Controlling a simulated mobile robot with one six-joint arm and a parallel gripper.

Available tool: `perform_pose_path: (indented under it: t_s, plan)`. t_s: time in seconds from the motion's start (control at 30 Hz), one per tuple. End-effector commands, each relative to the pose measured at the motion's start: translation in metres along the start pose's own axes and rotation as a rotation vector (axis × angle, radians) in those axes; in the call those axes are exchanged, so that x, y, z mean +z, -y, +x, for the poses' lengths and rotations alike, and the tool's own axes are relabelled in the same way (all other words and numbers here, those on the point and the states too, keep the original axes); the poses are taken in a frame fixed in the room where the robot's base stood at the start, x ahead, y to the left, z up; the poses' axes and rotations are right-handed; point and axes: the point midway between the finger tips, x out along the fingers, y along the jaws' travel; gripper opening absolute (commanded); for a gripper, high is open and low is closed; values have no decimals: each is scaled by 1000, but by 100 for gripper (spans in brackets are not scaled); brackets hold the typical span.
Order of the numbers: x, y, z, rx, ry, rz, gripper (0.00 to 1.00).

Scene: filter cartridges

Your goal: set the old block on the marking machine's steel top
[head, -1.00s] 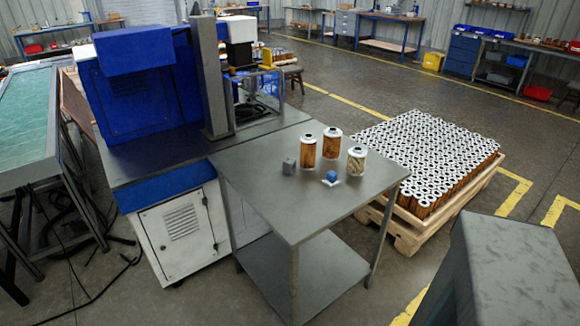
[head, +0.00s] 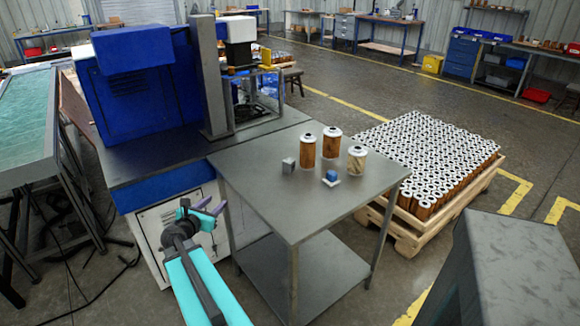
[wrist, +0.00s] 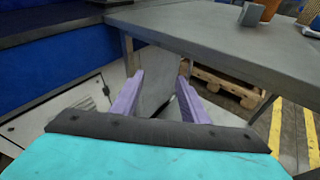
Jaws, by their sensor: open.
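A small grey block (head: 289,165), probably the old block, sits on the side table (head: 290,212) near its left back. It also shows at the top of the wrist view (wrist: 252,14). The marking machine (head: 145,85) is a blue unit on a dark steel top (head: 165,160), left of and adjoining the table. My gripper (head: 205,207) is open and empty, in front of the machine's white cabinet and left of the table's edge. In the wrist view its purple fingers (wrist: 160,78) are apart with only background between them.
A grey column (head: 211,80) rises from the machine top. A pallet of cartridges (head: 425,155) is to the right. The table's front is clear.

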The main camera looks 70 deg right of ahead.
Motion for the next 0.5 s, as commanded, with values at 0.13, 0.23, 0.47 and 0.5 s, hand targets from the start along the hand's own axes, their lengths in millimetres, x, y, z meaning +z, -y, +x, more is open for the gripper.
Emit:
perform_pose_path:
  t_s: [0.13,0.23,0.47,0.5]
  plan:
    - [45,5,17,5,87,-118,41]
    - [69,12,25,-2,130,-173,41]
    - [110,55,50,-71,169,-137,41]
    - [118,63,54,-84,178,-130,41]
